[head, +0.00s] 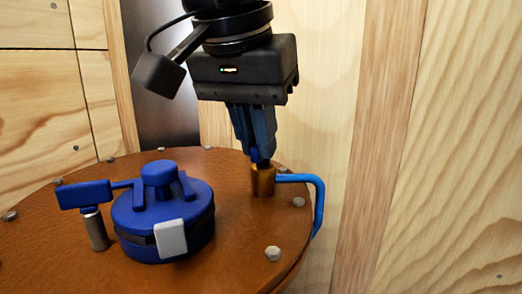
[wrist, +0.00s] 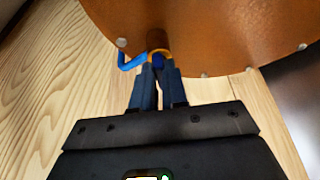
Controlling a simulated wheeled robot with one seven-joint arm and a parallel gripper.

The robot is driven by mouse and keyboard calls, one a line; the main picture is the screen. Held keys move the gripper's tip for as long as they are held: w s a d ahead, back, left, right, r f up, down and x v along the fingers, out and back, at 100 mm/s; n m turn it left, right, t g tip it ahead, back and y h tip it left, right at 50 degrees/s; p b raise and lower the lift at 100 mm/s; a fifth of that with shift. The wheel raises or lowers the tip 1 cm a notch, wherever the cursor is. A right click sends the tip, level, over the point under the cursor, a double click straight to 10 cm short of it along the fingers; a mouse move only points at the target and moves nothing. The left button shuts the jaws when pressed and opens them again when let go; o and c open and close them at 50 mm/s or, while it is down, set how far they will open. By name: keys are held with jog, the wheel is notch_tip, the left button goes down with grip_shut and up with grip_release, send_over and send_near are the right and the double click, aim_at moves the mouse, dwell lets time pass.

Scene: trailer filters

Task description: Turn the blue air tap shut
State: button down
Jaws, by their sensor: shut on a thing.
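The blue air tap is a small blue handle on a brass stem (head: 263,182) near the right rim of the round brown plate (head: 60,240). A light blue bent pipe (head: 318,200) runs from the stem over the rim. My gripper (head: 259,156) comes down from above and is shut on the tap's handle, which its fingers largely hide. In the wrist view a bit of the dark blue handle (wrist: 158,62) shows between the fingertips, against the brass stem (wrist: 157,40). The handle's exact angle is hard to tell.
A round dark blue cap (head: 160,232) with a white tab (head: 171,238) stands left of the tap. A blue lever (head: 85,195) on a metal post (head: 96,230) is beside it. Several bolts line the rim. Wooden walls (head: 440,130) stand close behind and right.

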jog(key=m, duration=0.1)
jog(key=m+h, duration=0.1)
jog(key=m, duration=0.2)
jog(key=shift+w+a+g+h, duration=0.2)
jog(key=shift+a+g+h, duration=0.1)
jog(key=shift+a+g, duration=0.1)
jog(key=shift+w+m+g+h, duration=0.15)
jog(key=shift+m+g, duration=0.15)
jog(key=shift+m, duration=0.65)
jog(key=shift+w+m+g+h, duration=0.15)
jog(key=shift+m+g, duration=0.15)
jog(key=shift+m, duration=0.65)
jog(key=shift+s, duration=0.1)
jog(key=c, duration=1.2)
grip_release()
jog(key=shift+o, duration=0.2)
jog(key=shift+a+r, duration=0.1)
jog(key=v, duration=0.7)
jog(key=shift+a+r, duration=0.15)
jog(key=shift+r, duration=0.1)
